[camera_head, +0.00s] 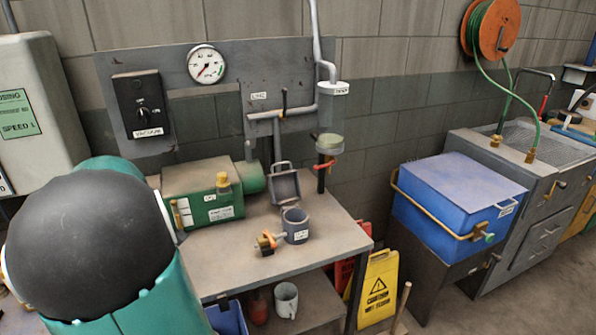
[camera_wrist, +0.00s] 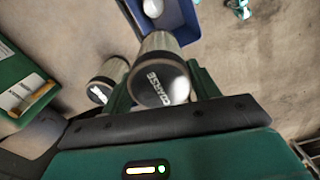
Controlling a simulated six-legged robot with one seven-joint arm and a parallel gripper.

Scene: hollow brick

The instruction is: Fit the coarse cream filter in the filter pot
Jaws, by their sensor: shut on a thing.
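In the wrist view, my gripper (camera_wrist: 162,92) is shut on a cylinder marked COARSE (camera_wrist: 163,86), the coarse filter. Its dark, labelled end faces the camera and its pale side runs away toward the top. In the head view, a grey pot (camera_head: 296,228) with a white label, likely the filter pot, stands open-topped on the workbench. An orange-handled valve (camera_head: 267,240) sticks out at its lower left. A grey squarish lid-like part (camera_head: 285,187) stands raised behind it. My gripper and the held filter do not show in the head view; my arm fills the lower left.
A second labelled cylinder (camera_wrist: 106,80) is left of the held filter. A blue bin (camera_wrist: 178,32) with a white round item lies beyond. A green machine (camera_head: 203,194) is left of the pot. A clear vessel (camera_head: 330,118) hangs above the bench (camera_head: 335,240), whose front right is clear.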

